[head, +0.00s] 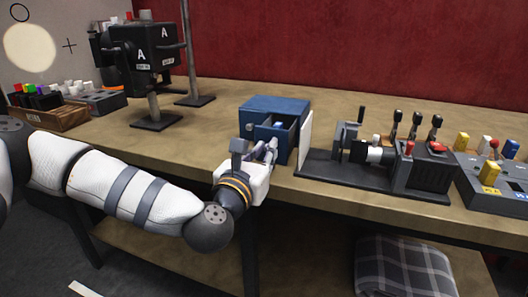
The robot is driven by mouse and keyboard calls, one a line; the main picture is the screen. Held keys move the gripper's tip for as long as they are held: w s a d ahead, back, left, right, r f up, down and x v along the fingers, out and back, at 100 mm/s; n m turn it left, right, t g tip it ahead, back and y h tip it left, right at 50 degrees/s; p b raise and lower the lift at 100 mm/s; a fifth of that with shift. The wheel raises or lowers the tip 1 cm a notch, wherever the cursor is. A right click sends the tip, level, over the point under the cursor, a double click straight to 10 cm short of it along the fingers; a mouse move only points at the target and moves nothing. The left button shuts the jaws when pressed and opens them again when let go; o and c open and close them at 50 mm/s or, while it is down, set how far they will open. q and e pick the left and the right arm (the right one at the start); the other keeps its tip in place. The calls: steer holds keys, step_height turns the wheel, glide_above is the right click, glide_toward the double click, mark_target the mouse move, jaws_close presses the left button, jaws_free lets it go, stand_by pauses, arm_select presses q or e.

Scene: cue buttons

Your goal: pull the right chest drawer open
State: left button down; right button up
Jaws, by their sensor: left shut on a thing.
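The blue chest (272,104) stands on the wooden bench near the middle of the head view. Its front has an opening with a drawer (282,124) whose inside partly shows, so the drawer appears to be at least partly out. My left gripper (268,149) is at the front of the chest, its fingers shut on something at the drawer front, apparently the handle. The fingers and wrist hide the handle and the lower part of the chest front. My right gripper is not in view.
A white panel (305,137) stands close to the right of the chest. A dark lever unit (375,160) and a grey button box (495,180) sit further right. A black lamp-like cue box (147,50) stands back left. The bench (225,118) is clear left of the chest.

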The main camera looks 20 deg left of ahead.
arm_select(q)
steer(key=c, duration=1.6)
jaws_free()
steer(key=s, duration=0.7)
steer(key=shift+s+a, duration=0.15)
steer(key=shift+s, duration=0.1)
steer(key=shift+f, duration=0.1)
